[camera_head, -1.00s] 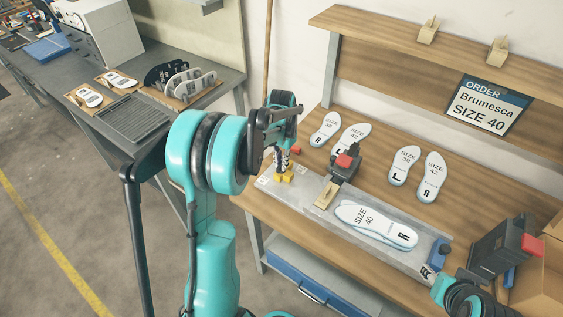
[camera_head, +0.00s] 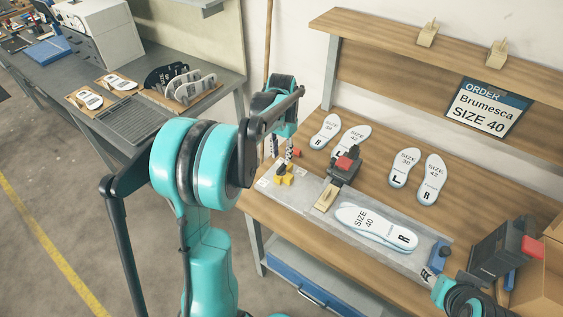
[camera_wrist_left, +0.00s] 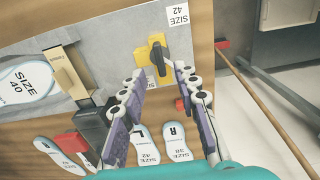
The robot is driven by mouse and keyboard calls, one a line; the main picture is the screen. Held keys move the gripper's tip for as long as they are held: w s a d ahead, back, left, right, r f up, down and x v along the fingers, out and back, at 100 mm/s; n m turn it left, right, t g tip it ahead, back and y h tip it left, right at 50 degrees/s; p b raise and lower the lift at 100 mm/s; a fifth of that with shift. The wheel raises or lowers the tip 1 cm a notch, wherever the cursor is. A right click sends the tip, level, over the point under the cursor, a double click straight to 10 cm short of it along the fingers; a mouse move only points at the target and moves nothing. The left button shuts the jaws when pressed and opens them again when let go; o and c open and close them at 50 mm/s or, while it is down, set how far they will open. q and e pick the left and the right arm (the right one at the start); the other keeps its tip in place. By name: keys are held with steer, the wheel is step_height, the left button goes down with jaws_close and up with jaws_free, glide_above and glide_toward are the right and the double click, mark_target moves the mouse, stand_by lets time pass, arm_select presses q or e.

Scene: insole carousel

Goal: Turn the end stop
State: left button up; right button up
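The end stop (camera_head: 285,179) is a yellow block with a black knob at the left end of the grey plate (camera_head: 309,192). In the left wrist view the end stop (camera_wrist_left: 142,61) lies flat, its black knob (camera_wrist_left: 156,52) lengthwise roughly up and down the picture. My left gripper (camera_head: 282,155) hangs just above it, pointing down. In the left wrist view both fingers (camera_wrist_left: 154,72) are apart with nothing between them; the tips appear just short of the knob, not touching it.
A clamp with a red top (camera_head: 345,163) stands on the plate beside the end stop. A stacked pair of size 40 insoles (camera_head: 375,226) lies on the plate. Other insoles (camera_head: 325,131) lie behind. An order sign (camera_head: 488,106) hangs at the back. A broom handle (camera_wrist_left: 268,90) stands near the bench end.

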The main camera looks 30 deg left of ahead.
mark_target(281, 166)
arm_select(q)
step_height(281, 166, up, 6)
steer(key=shift+r, duration=0.25)
stand_by(0.4)
steer(key=s+d+r+t, duration=0.2)
steer(key=s+d+t, duration=0.1)
steer(key=s+d, duration=0.6)
steer(key=s+d+f+n+t+b, duration=0.1)
steer(key=s+d+f+t, duration=0.3)
steer(key=s, duration=0.6)
steer(key=shift+d+f, duration=0.65)
steer(key=shift+d, duration=0.55)
